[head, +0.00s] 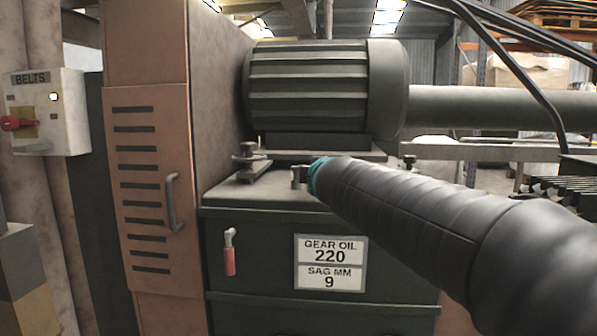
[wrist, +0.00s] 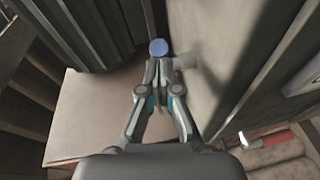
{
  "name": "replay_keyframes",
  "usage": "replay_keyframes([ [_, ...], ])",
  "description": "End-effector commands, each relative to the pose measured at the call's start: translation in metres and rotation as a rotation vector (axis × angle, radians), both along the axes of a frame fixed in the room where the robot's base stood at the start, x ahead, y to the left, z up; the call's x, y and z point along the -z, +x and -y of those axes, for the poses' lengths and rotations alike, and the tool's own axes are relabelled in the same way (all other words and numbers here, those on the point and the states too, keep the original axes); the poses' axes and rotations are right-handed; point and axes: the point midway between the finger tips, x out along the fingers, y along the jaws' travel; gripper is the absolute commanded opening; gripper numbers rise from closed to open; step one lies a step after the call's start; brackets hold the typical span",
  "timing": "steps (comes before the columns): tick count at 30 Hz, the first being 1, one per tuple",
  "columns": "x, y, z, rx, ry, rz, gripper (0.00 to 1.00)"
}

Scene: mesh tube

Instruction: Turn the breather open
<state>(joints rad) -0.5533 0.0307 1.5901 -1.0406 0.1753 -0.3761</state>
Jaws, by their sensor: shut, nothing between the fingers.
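My gripper (head: 302,178) is over the top of the dark green gear case (head: 262,262) in the head view, in front of the finned motor (head: 310,88). Its fingers are shut together and empty. In the wrist view, a small round blue cap (wrist: 158,47) lies just beyond the closed fingertips (wrist: 158,64); it may be the breather. I cannot tell whether the fingertips touch it. The cap is not clearly visible in the head view, and no turn mark on it can be read.
A knobbed clamp (head: 248,152) stands left of my gripper. A red-handled lever (head: 229,252) and a gear oil label (head: 330,263) are on the case front. A vented cabinet (head: 148,190) and BELTS switch box (head: 47,112) stand left. A thick pipe (head: 500,106) runs right.

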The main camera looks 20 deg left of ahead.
Motion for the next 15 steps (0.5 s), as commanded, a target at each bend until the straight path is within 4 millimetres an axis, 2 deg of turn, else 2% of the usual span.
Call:
replay_keyframes([
  [4, 0.000, 0.009, 0.010, 0.008, 0.000, -0.001, 0.00],
  [15, 0.000, 0.022, 0.017, 0.007, 0.001, -0.001, 0.00],
])
